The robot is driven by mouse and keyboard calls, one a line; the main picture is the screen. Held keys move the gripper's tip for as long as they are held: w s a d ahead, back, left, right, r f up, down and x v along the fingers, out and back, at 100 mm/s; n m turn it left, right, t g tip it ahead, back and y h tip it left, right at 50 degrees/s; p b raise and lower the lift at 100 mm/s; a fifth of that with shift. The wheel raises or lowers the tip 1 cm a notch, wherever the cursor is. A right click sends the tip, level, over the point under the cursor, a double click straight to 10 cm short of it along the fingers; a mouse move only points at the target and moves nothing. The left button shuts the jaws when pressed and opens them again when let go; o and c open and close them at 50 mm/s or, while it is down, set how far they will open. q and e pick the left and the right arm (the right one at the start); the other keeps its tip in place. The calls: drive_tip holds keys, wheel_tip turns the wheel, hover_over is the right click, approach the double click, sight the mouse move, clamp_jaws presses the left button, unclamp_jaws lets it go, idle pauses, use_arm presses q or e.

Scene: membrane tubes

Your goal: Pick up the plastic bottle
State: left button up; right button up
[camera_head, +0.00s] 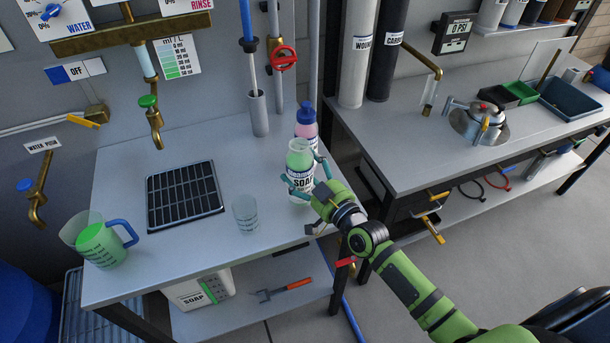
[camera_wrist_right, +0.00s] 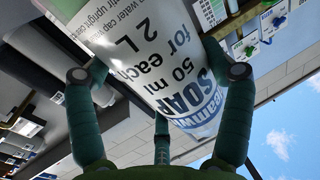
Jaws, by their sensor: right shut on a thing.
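The plastic bottle (camera_head: 300,172) is clear with green liquid and a white label reading SOAP. It appears upright at the right part of the grey table (camera_head: 120,178). My right gripper (camera_head: 303,184) is shut on it, with its teal fingers around the label. In the right wrist view the bottle (camera_wrist_right: 165,65) fills the space between the fingers of the right gripper (camera_wrist_right: 160,85), and its label text is upside down. I cannot tell whether its base touches the table. My left gripper is not in view.
A purple-pink bottle (camera_head: 306,121) stands just behind the soap bottle. A clear beaker (camera_head: 245,214) stands to its left, with a black drain grid (camera_head: 184,194) and a green-filled jug (camera_head: 97,242) further left. A second workbench (camera_head: 400,165) lies to the right.

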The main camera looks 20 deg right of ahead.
drive_tip(key=shift+r, duration=0.55)
drive_tip(key=shift+d+r, duration=0.15)
drive_tip(key=shift+d, duration=0.1)
drive_tip(key=s+d+r, duration=0.1)
drive_tip(key=d, duration=0.1)
drive_tip(key=s+d+r+b, duration=0.1)
drive_tip(key=d+r, duration=0.1)
drive_tip(key=s+d+r, duration=0.1)
drive_tip(key=d, duration=0.2)
drive_tip(key=shift+s+r+b, duration=0.3)
drive_tip(key=shift+s+b, duration=0.05)
drive_tip(key=shift+s+d+r+b, duration=0.25)
drive_tip(key=shift+s+d+r, duration=0.15)
drive_tip(key=shift+d+r, duration=0.25)
drive_tip(key=shift+s+d+r+b, duration=0.2)
drive_tip(key=shift+s+d+r, duration=0.2)
drive_tip(key=shift+d, duration=0.4)
drive_tip(key=shift+r, duration=0.1)
